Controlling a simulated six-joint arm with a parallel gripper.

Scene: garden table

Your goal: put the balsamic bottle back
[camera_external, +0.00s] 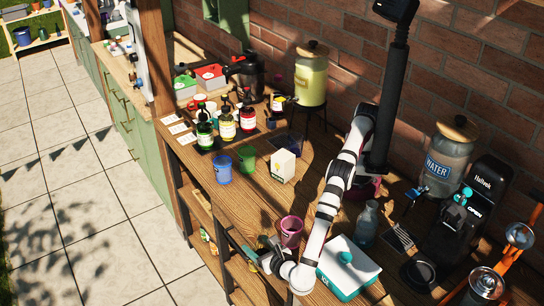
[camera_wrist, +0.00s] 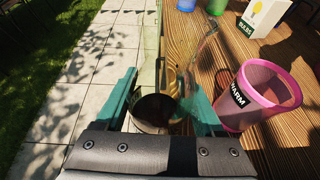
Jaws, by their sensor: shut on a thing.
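My gripper (camera_external: 262,252) is low at the table's front edge, left of a pink cup (camera_external: 291,231). In the wrist view its teal fingers (camera_wrist: 162,102) are shut on a clear glass vessel (camera_wrist: 182,72) with something dark in its lower part. I see no label on it and cannot tell if it is the balsamic bottle. In the external view the held vessel is too small to make out. Several dark bottles stand at the back left, with a green-labelled bottle (camera_external: 204,132), a cream-labelled bottle (camera_external: 227,127) and a red-labelled bottle (camera_external: 248,121).
The pink cup, marked WARM, stands close right of my gripper in the wrist view (camera_wrist: 262,94). A blue cup (camera_external: 222,169), a green cup (camera_external: 246,157) and a white carton (camera_external: 283,166) stand mid-table. A teal-and-white ice box (camera_external: 346,270) is near my arm. Bare wood lies left of the pink cup.

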